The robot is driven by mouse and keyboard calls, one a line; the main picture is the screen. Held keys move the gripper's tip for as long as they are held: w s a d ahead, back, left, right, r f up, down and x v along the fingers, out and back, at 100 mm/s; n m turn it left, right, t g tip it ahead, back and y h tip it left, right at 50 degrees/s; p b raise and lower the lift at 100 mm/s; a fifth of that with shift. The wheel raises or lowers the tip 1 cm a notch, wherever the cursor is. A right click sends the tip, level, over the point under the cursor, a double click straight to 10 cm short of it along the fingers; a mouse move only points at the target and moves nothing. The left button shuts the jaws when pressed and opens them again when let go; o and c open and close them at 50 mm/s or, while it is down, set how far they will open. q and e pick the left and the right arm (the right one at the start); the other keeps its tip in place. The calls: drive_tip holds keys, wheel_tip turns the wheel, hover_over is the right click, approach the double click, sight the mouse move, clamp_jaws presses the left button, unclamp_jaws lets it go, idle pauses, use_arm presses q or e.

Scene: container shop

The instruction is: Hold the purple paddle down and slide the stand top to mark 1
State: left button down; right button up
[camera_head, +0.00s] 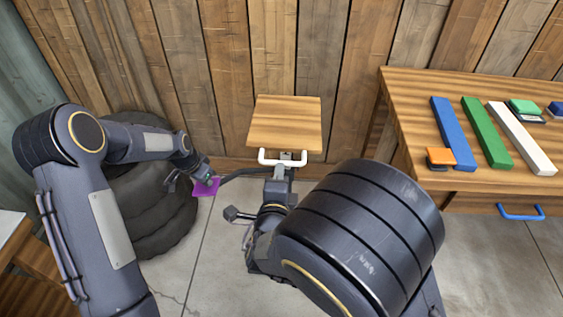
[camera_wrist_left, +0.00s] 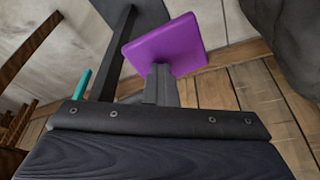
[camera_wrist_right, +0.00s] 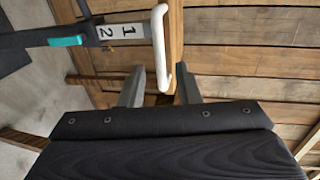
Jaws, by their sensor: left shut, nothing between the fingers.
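The purple paddle (camera_head: 207,188) is at the end of a dark arm low on the stand. My left gripper (camera_head: 204,177) is shut and empty at the paddle. In the left wrist view its closed fingertips (camera_wrist_left: 160,75) overlap the paddle's edge (camera_wrist_left: 168,42); touching or just above, I cannot tell. The wooden stand top (camera_head: 285,122) has a white handle (camera_head: 283,158) on its front. My right gripper (camera_wrist_right: 158,80) is open at the handle, whose lower end (camera_wrist_right: 162,50) shows between the fingers.
A wooden bench (camera_head: 400,90) at right carries blue, green and white bars and small blocks. A blue drawer handle (camera_head: 520,211) sticks out of its front. A dark stacked round object (camera_head: 150,205) stands behind my left arm. A plank wall closes the back.

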approach(286, 142)
drive_tip(key=w+f, duration=0.3)
drive_tip(key=shift+w+a, duration=0.15)
drive_tip(key=shift+a, duration=0.15)
clamp_jaws()
drive_tip(key=shift+f, duration=0.1)
